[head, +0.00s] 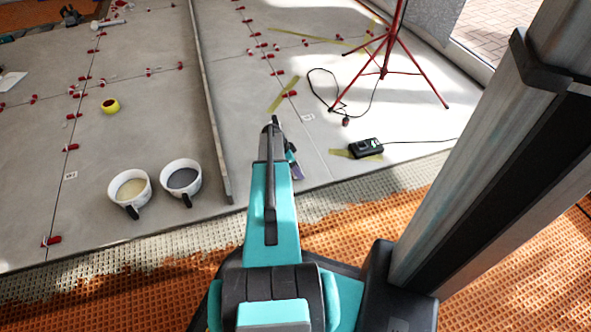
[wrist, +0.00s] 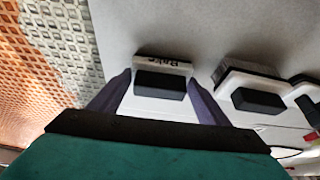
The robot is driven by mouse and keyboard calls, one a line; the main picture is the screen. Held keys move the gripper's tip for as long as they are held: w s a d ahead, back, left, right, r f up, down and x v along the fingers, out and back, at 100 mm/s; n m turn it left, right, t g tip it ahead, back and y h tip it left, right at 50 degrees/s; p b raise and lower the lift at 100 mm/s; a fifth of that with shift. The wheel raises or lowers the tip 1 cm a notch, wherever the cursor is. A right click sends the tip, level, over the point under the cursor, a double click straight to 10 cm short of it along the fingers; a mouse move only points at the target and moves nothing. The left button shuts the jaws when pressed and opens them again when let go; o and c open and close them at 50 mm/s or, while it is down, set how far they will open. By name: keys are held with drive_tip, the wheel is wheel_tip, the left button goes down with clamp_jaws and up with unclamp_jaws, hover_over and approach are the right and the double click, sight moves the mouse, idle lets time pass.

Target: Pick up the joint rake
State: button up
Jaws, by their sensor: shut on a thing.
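In the wrist view, my gripper (wrist: 160,100) has its two purple fingers on either side of a white piece with a dark block (wrist: 160,85) on it. This is taken to be the joint rake (wrist: 163,64); its far edge carries an upside-down printed label that seems to read "Rake". The fingers are shut on it. Its lower part is hidden by my gripper body. In the head view, my arm hides most of the gripper, with only a bit of purple finger (head: 297,170) showing at its right side.
A similar white piece with a dark block (wrist: 252,88) stands just right of the gripper, with more items at the right edge. Two mugs (head: 130,188) (head: 182,178) stand left of my arm. A long bar (head: 208,100), red tripod (head: 385,65) and black device (head: 365,148) are on the tiles.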

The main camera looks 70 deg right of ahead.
drive_tip(key=shift+r, duration=0.2)
drive_tip(key=shift+r+p, duration=0.8)
drive_tip(key=shift+r, duration=0.1)
drive_tip(key=shift+a+r+p, duration=0.15)
drive_tip(key=shift+r+p, duration=0.45)
drive_tip(key=shift+r, duration=0.35)
drive_tip(key=a+p, duration=0.1)
drive_tip(key=a, duration=0.3)
drive_tip(key=w+a+p, duration=0.1)
drive_tip(key=a, duration=0.4)
drive_tip(key=w+a+r+p, duration=0.1)
drive_tip(key=a+p, duration=0.1)
drive_tip(key=a, duration=0.2)
drive_tip(key=shift+w+a, duration=0.2)
drive_tip(key=shift+a, duration=0.15)
drive_tip(key=shift+w+a, duration=0.2)
drive_tip(key=shift+a, duration=0.7)
